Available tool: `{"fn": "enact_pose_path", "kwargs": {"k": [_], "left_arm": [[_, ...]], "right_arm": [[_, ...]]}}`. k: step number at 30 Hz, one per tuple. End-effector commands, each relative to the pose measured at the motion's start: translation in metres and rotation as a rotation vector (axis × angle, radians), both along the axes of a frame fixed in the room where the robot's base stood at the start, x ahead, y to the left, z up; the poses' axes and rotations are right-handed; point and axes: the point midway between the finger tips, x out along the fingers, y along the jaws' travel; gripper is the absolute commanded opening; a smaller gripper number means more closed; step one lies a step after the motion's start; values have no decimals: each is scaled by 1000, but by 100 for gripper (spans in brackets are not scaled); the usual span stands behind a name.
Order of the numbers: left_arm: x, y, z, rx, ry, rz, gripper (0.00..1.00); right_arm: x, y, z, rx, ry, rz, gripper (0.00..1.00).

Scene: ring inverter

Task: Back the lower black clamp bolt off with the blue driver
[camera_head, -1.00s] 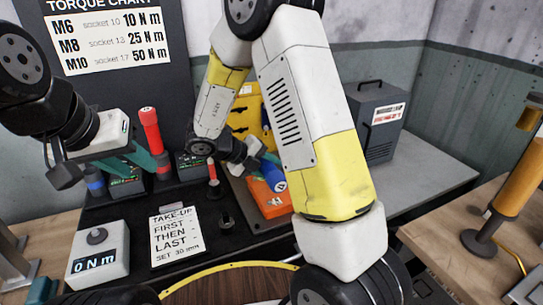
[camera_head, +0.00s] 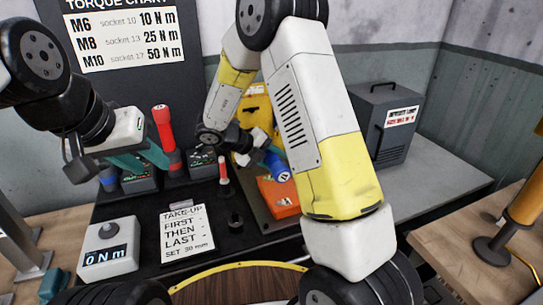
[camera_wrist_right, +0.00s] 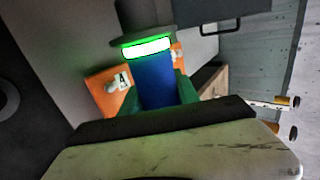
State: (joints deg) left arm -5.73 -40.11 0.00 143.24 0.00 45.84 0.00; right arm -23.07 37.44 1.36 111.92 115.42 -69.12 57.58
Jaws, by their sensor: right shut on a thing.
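My right gripper (camera_head: 262,160) is shut on the blue driver (camera_head: 276,166), in front of the yellow unit (camera_head: 256,103) and above an orange block (camera_head: 279,196). In the right wrist view the blue driver (camera_wrist_right: 154,82) sits between green fingers, with a glowing green ring and a dark part beyond it. The orange block (camera_wrist_right: 101,96) with an "A" label lies behind it. I cannot make out the lower black clamp bolt or whether the driver touches it. My left gripper (camera_head: 150,158) is empty, its teal fingers apart, left of a red-handled tool (camera_head: 163,128).
A torque display (camera_head: 107,250) reads 0 N m, beside a take-up card (camera_head: 187,234). A dark box with a handle (camera_head: 387,125) stands on the grey bench at right. An amber cylinder on a stand (camera_head: 525,196) is at the right edge. My right arm crosses the middle.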

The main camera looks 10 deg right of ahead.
Motion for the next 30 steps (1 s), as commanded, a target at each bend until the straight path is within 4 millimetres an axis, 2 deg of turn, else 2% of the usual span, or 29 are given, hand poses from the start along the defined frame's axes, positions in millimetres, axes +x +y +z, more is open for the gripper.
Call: {"fn": "enact_pose_path", "kwargs": {"k": [7,30], "left_arm": [[0,0,0,0,0,0,36],[0,0,0,0,0,0,36]], "right_arm": [[18,3,1,0,-2,-1,0],[23,4,1,-2,-2,0,0]]}}
